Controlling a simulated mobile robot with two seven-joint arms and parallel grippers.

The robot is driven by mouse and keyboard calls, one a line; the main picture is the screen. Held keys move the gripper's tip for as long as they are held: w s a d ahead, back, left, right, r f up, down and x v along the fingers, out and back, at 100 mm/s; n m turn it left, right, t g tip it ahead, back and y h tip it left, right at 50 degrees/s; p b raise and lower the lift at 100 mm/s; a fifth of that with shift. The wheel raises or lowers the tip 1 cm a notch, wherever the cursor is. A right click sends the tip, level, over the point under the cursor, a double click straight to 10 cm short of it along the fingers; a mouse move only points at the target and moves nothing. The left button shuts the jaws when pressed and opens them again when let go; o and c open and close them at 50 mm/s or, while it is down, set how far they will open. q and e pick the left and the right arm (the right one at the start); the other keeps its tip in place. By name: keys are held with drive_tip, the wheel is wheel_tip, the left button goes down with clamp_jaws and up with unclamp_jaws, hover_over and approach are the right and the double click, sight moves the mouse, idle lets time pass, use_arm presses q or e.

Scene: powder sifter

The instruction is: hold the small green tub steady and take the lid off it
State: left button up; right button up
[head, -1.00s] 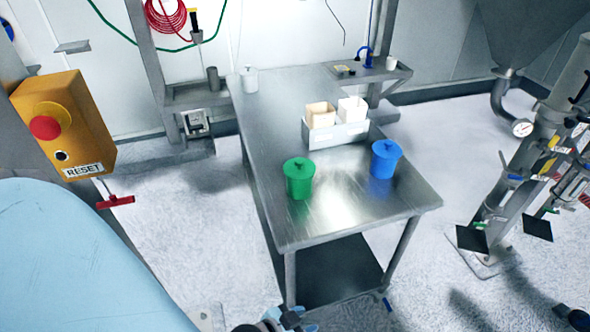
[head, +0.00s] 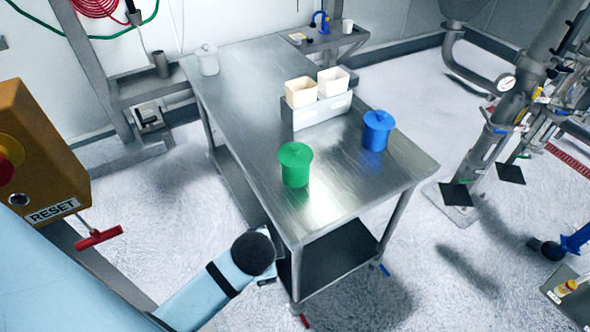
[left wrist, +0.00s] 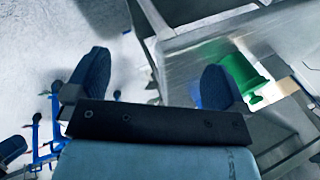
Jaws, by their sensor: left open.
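The small green tub (head: 295,173) stands upright near the front edge of the steel table, with its green lid (head: 295,154) on top. In the left wrist view the tub (left wrist: 243,72) shows beyond the right-hand finger, partly hidden by it. My left gripper (left wrist: 152,82) is open and empty, its two dark blue fingers wide apart. They are at the table's edge and the floor, apart from the tub. In the head view my left arm reaches in from the lower left; its fingers are hidden there. My right gripper is not in view.
A blue lidded tub (head: 376,131) stands to the right on the steel table (head: 235,105). A holder (head: 322,116) with two pale containers is behind the tubs, and a whitish jar (head: 208,60) is at the far left corner. A yellow reset box (head: 40,150) is at left.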

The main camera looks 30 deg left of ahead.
sight(299, 178)
use_arm(q)
drive_tip(key=w+m+y, duration=0.1)
drive_tip(key=w+m, duration=0.2)
drive_tip(key=w+d+f+m+t+y, duration=0.1)
drive_tip(key=w+m, duration=0.2)
drive_tip(key=w+m+t+y, duration=0.1)
drive_tip(key=w+m, duration=0.1)
drive_tip(key=w, duration=0.2)
drive_tip(key=shift+w+d+f+m+y, duration=0.1)
drive_tip(key=shift+d+f+m+y, duration=0.2)
drive_tip(key=shift+m+y, duration=0.1)
drive_tip(key=w+m+t+y, duration=0.1)
drive_tip(key=w+m, duration=0.1)
drive_tip(key=w, duration=0.1)
drive_tip(key=w+m+t+y, duration=0.1)
drive_tip(key=w+m, duration=0.2)
drive_tip(key=w+r+m+t+y, duration=0.1)
drive_tip(key=w+m, duration=0.1)
drive_tip(key=m, duration=0.1)
drive_tip(key=shift+w+d+r, duration=0.1)
drive_tip(key=shift+w, duration=0.3)
drive_tip(key=shift+w+m+y, duration=0.3)
drive_tip(key=shift+m, duration=0.1)
drive_tip(key=x, duration=0.6)
drive_tip(key=p+x, duration=0.1)
drive_tip(key=x, duration=0.6)
drive_tip(key=shift+w+a+r, duration=0.1)
drive_tip(key=shift+w+a, duration=0.2)
drive_tip(key=shift+c, duration=0.2)
